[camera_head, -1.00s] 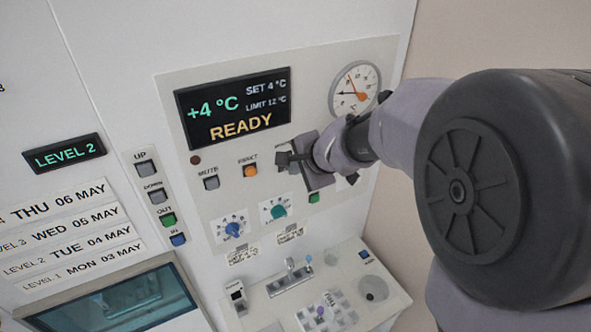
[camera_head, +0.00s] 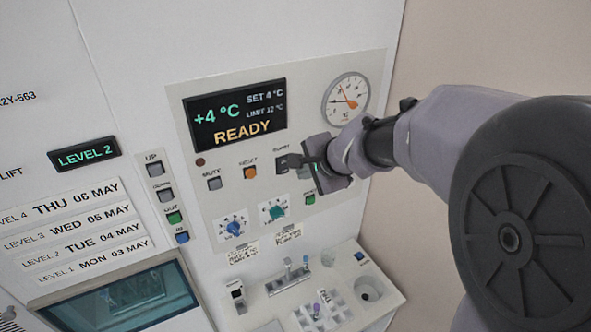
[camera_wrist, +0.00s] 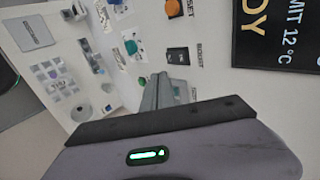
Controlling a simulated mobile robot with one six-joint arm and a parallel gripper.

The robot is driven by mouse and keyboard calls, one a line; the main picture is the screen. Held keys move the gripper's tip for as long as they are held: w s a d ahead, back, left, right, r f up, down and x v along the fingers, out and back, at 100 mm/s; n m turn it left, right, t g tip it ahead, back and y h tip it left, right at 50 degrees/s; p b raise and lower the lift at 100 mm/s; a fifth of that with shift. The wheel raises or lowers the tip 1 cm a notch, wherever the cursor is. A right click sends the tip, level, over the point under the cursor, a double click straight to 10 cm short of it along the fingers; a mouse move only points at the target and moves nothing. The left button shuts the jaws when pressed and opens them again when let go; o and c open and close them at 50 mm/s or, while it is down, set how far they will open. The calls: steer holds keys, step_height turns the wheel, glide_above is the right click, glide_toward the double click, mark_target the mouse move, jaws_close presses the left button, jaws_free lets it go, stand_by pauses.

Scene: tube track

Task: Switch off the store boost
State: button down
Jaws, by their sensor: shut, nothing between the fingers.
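The boost switch is a small black rocker (camera_wrist: 178,56) beside its BOOST label in the wrist view. In the head view the dark switch (camera_head: 282,163) sits on the white control panel (camera_head: 225,195), right of the orange button. My gripper (camera_head: 303,162) is shut and empty, just right of the switch and close to the panel. In the wrist view my grey fingers (camera_wrist: 160,88) point at the panel just below the rocker. Whether they touch the panel cannot be told. The rocker's position is too small to read.
An orange reset button (camera_head: 250,172), a mute button (camera_head: 214,183), a blue knob (camera_head: 234,228), a teal knob (camera_head: 272,211) and a green button (camera_head: 310,198) surround the switch. The display (camera_head: 236,115) reads +4 °C READY. A small shelf (camera_head: 345,310) with tube holders juts out below.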

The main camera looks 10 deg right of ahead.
mark_target(283, 166)
steer(key=w+r+v, duration=0.1)
steer(key=v, duration=0.6)
steer(key=shift+g, duration=0.4)
steer(key=p+x, duration=0.1)
steer(key=x, duration=0.4)
steer(key=p+x, duration=0.1)
steer(key=x, duration=0.4)
steer(key=p+x, duration=0.1)
steer(key=x, duration=0.4)
steer(key=shift+w+a+r, duration=0.15)
steer(key=shift+w+r, duration=0.15)
steer(key=shift+w, duration=0.1)
